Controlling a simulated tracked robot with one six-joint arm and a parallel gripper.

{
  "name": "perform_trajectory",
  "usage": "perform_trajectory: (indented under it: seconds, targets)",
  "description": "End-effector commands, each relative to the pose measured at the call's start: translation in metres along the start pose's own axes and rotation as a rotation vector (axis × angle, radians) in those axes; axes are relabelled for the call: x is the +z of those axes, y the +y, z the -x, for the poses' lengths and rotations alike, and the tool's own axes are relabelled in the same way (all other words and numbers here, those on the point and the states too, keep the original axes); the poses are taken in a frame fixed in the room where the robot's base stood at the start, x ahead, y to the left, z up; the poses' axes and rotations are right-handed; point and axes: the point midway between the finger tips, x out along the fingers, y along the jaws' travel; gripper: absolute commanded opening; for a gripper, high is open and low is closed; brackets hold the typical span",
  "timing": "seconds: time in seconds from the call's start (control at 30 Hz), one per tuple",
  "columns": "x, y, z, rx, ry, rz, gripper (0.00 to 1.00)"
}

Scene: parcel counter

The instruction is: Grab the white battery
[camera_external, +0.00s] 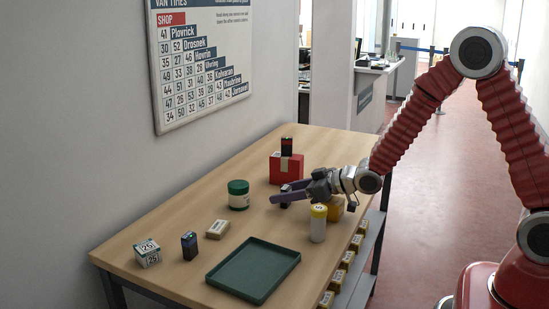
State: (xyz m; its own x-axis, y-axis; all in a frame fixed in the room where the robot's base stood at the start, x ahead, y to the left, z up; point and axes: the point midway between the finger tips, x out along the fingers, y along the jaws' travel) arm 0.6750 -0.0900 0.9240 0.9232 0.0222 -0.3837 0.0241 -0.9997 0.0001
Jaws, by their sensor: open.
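A white cylinder with a yellow top (318,226) stands upright near the right edge of the wooden table; it may be the white battery, but I cannot be sure. A dark upright block like a battery (189,247) stands at the front left, and another dark block (287,147) stands on a red box (285,169). My gripper (281,196), with purple fingers, is open above the middle of the table, behind and left of the white cylinder. A small dark thing shows by its fingertips; I cannot tell whether it is a separate object.
A green tray (254,269) lies empty at the front. A green-lidded jar (238,195), a beige block (217,229) and a white-green box (147,253) stand to the left. A yellow block (334,208) is partly hidden behind the white cylinder. Several yellow boxes line a shelf below the table's right edge.

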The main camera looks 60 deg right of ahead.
Motion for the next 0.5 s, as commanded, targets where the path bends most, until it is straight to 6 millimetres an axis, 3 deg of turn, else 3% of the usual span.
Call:
perform_trajectory:
  seconds: [0.5]
  targets:
    - [0.0001, -0.0001, 0.0002, 0.000, 0.000, 0.000, 0.49]
